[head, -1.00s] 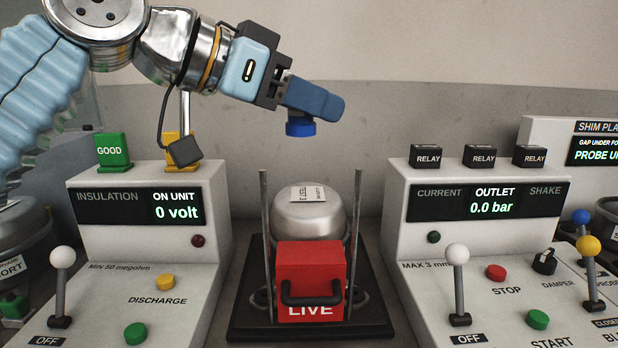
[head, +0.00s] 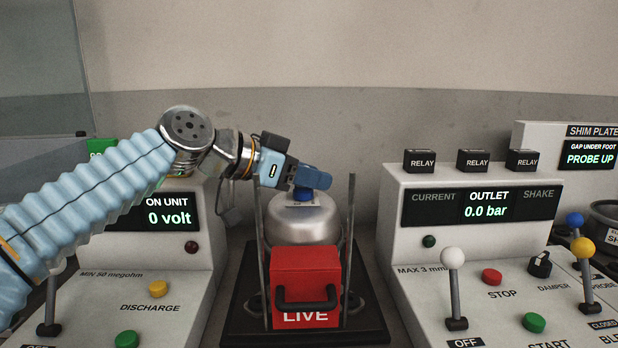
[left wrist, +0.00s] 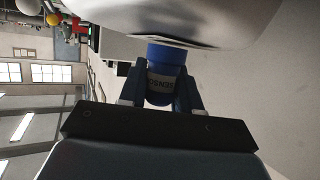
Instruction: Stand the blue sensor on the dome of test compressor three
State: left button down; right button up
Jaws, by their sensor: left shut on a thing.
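The blue sensor (head: 303,195) is upright at the top of the dome of test compressor three (head: 303,225), a rounded silver housing with a white label. My left gripper (head: 312,180) is shut on the sensor. In the left wrist view the sensor (left wrist: 165,75) sits between the two fingers, its end against or very close to the pale dome (left wrist: 195,18). I cannot tell whether it bears fully on the dome. My right gripper is not in view.
A red LIVE box (head: 306,280) stands in front of the compressor on a black base (head: 250,328). Thin metal posts (head: 350,225) rise on both sides. The outlet console (head: 400,235) with relays stands right; the insulation console (head: 190,268) stands left.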

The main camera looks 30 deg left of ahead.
pick_arm(q)
jog(key=shift+f, duration=0.1)
jog(key=shift+f, duration=0.15)
jog(key=c, duration=0.8)
grip_release()
jog(key=shift+r, duration=0.25)
jog(key=v, duration=1.2)
